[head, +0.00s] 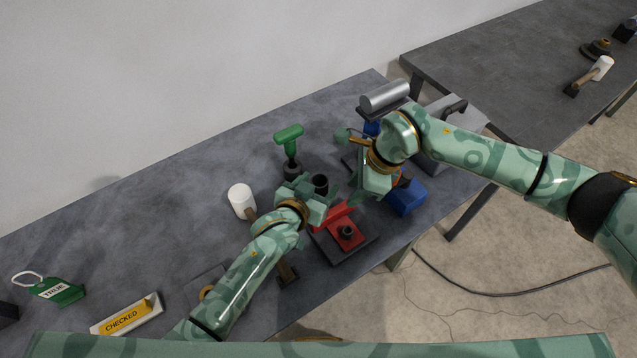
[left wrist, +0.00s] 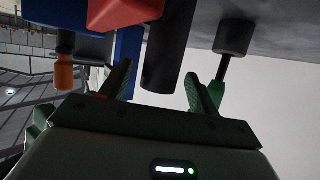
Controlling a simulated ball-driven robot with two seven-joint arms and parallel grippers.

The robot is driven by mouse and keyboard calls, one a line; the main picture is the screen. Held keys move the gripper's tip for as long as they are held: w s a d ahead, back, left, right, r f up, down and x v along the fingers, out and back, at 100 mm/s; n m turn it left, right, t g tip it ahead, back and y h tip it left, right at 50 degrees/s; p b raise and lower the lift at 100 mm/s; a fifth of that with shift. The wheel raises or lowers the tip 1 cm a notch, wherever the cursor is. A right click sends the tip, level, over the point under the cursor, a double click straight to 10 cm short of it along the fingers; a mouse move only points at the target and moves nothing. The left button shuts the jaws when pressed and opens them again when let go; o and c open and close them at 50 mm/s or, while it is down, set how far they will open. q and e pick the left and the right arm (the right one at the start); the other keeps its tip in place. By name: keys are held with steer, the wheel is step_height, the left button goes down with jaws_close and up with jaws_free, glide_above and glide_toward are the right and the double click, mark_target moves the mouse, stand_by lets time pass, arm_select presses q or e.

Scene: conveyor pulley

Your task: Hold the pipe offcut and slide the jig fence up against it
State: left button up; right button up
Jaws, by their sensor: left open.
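The pipe offcut, a dark upright cylinder (head: 320,182), stands beside my left gripper (head: 326,197) in the head view. In the left wrist view the cylinder (left wrist: 166,50) shows between the spread fingers of my left gripper (left wrist: 160,80), which is open; I cannot tell if either finger touches it. The jig's red fence (head: 338,214) is just in front of the pipe, partly hidden by my left gripper. A red piece also shows at the top of the left wrist view (left wrist: 122,12). My right gripper (head: 352,165) hangs right of the pipe; its fingers are unclear.
A red block with a dark knob (head: 346,234) sits on a dark plate (head: 355,252). A blue block (head: 407,198) stands right, near the table edge. The table's back left is clear.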

arm_select(q)
steer(key=shift+w+d+f, duration=0.15)
steer(key=shift+w+d, duration=0.05)
steer(key=shift+w, duration=0.15)
steer(key=c, duration=0.8)
steer(key=shift+c, duration=1.3)
jaws_close()
